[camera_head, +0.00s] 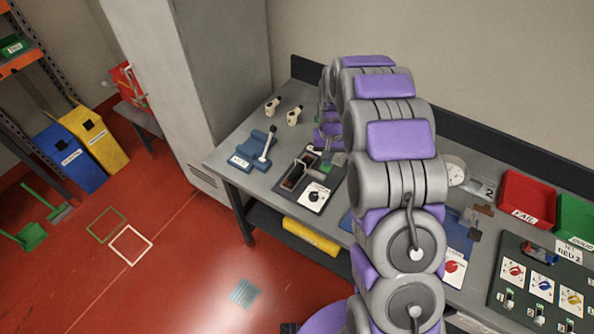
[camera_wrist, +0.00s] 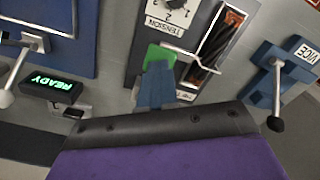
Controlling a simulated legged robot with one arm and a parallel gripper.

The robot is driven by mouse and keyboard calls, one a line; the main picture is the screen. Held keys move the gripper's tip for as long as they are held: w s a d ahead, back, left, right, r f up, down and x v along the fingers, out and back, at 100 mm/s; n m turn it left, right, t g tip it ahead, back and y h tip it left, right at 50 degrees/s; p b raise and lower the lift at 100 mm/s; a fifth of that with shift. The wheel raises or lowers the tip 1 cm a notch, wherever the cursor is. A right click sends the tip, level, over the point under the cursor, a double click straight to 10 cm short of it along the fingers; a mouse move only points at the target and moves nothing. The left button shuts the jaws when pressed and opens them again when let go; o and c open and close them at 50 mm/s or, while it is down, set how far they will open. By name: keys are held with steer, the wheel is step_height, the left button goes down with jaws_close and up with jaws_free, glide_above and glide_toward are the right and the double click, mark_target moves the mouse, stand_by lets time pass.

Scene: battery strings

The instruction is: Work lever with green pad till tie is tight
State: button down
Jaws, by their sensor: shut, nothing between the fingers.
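The green pad (camera_wrist: 160,54) of the lever shows in the wrist view just beyond my fingertips; a green patch of it also shows in the head view (camera_head: 327,169). My gripper (camera_wrist: 157,72) is shut and empty, its blue fingers overlapping the pad's lower edge. I cannot tell whether they touch it. The tension card (camera_wrist: 175,14) with its dial lies above the pad. A dark battery string (camera_wrist: 213,48) lies in its holder to the right, with a thin pale bar beside it. The tie itself is not clear. In the head view my arm hides most of my gripper.
A blue vice (camera_wrist: 291,62) with a ball-ended handle stands right of the string; it also shows in the head view (camera_head: 252,156). A lit READY display (camera_wrist: 52,84) is at left. Red (camera_head: 526,200) and green (camera_head: 577,220) bins stand farther along the bench.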

steer(key=shift+s+a+f+b, duration=0.15)
steer(key=shift+f+b, duration=0.15)
steer(key=shift+f, duration=1.6)
steer(key=shift+w+d+r+p, duration=0.2)
steer(key=shift+r+p, duration=0.25)
steer(key=shift+r, duration=1.15)
steer(key=shift+w+d+r+p, duration=0.15)
steer(key=shift+r+p, duration=0.25)
steer(key=shift+r, duration=1.2)
steer(key=shift+r+p, duration=0.35)
steer(key=shift+r, duration=1)
steer(key=shift+r, duration=0.1)
steer(key=s+r+b, duration=0.2)
steer(key=s+r, duration=0.3)
steer(key=s, duration=0.5)
steer(key=s+r+b, duration=0.2)
steer(key=s+r, duration=0.3)
steer(key=s, duration=0.4)
steer(key=s+n+g+b, duration=0.1)
steer(key=s+b, duration=0.2)
steer(key=s, duration=2)
steer(key=shift+s+f+g, duration=0.15)
steer(key=shift+f+g, duration=0.05)
steer(key=shift+g, duration=0.2)
